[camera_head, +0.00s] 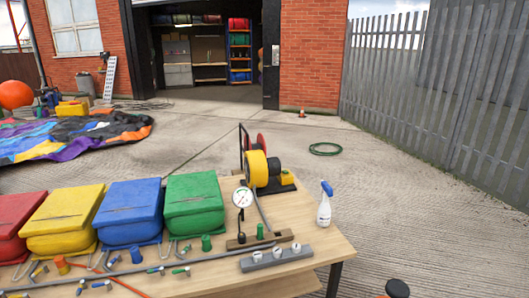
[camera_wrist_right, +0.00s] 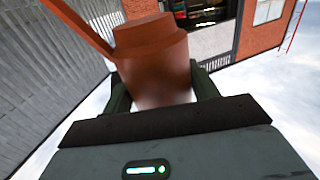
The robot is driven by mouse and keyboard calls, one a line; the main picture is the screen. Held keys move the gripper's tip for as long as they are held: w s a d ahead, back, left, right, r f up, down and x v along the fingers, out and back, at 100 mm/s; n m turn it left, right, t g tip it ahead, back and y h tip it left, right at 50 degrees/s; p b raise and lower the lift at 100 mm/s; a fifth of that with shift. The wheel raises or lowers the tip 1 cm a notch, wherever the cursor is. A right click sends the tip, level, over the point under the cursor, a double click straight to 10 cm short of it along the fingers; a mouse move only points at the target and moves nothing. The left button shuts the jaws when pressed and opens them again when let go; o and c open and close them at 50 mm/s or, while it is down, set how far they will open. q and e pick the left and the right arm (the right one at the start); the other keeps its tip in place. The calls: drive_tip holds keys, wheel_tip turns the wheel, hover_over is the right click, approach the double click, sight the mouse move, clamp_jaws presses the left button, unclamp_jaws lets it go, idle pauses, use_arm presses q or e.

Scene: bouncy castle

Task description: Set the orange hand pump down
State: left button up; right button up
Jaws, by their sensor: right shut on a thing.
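In the right wrist view, my right gripper (camera_wrist_right: 162,92) is shut on the orange hand pump (camera_wrist_right: 152,50). The pump shows as a reddish-orange cylinder with a wider collar, and an orange bar runs from it to the upper left. Its lower part between the fingers is blurred, and its far end is hidden. My right gripper and my left gripper do not show in the head view. A wooden table (camera_head: 312,240) fills the lower middle of the head view.
Red (camera_head: 18,215), yellow (camera_head: 65,222), blue (camera_head: 130,210) and green (camera_head: 195,205) bins line the table's left. A dark round knob (camera_head: 397,288) shows at bottom right.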

drive_tip(key=shift+s+a, duration=0.1)
drive_tip(key=shift+s, duration=0.55)
idle(1.4)
